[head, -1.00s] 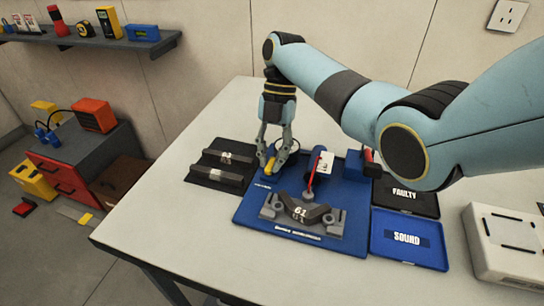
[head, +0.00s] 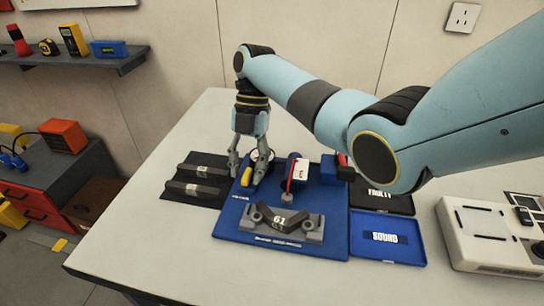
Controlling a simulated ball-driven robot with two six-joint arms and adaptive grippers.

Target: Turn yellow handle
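The yellow handle (head: 247,177) is a small yellow piece at the back left of the blue fixture board (head: 229,217). My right gripper (head: 246,178) points down over it, fingers apart, one on each side. I cannot tell whether either finger touches the handle. A round white-faced part (head: 266,154) behind the right finger is partly hidden. My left gripper is not in view.
A dark V-shaped piece marked 61 (head: 286,219) rests on the board beside a red-handled part (head: 291,172). A dark rack (head: 190,188) stands left. The FAULTY tray (head: 392,204) and blue SOUND tray (head: 388,251) lie right, before a white box (head: 482,262).

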